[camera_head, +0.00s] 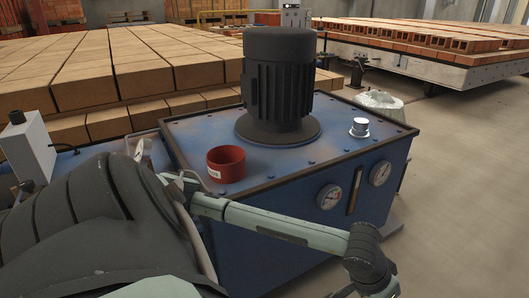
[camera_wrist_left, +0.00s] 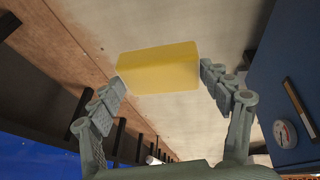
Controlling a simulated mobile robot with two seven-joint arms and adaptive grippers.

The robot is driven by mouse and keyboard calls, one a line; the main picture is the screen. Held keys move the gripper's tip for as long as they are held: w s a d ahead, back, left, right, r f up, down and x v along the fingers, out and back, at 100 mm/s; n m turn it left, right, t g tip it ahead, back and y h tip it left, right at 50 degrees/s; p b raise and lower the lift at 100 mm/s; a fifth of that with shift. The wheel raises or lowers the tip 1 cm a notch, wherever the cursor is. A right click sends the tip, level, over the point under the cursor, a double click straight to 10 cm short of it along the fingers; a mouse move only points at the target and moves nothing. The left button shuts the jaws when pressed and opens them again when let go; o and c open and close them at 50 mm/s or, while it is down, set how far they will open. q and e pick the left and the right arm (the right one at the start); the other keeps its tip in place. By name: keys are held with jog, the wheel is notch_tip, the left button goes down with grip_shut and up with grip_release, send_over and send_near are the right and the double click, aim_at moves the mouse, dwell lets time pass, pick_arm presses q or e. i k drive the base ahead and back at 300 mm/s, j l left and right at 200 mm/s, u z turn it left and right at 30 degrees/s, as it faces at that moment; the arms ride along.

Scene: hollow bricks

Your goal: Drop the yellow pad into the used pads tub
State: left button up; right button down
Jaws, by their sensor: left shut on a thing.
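The yellow pad (camera_wrist_left: 158,68) is a pale yellow block in the left wrist view. My left gripper (camera_wrist_left: 161,80) has a finger at each end of it and is shut on it. I cannot make out the pad or the gripper's fingers in the head view, where my own arm covers the lower left. The used pads tub (camera_head: 226,165) is a small round red tub with a white label. It stands upright on top of the blue power unit, left of the motor. My right gripper is not in view.
The blue unit's top (camera_head: 300,165) carries a tall dark motor (camera_head: 279,85) and a silver cap (camera_head: 359,127). Gauges (camera_head: 330,196) sit on its front. Stacked bricks (camera_head: 120,65) stand behind on the left. Open floor (camera_head: 465,200) lies to the right.

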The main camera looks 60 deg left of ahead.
aim_at(228, 173)
jog(key=i+l+u, duration=0.3)
jog(key=i+l, duration=0.45)
jog(key=i, duration=0.15)
jog(key=u, duration=1.5)
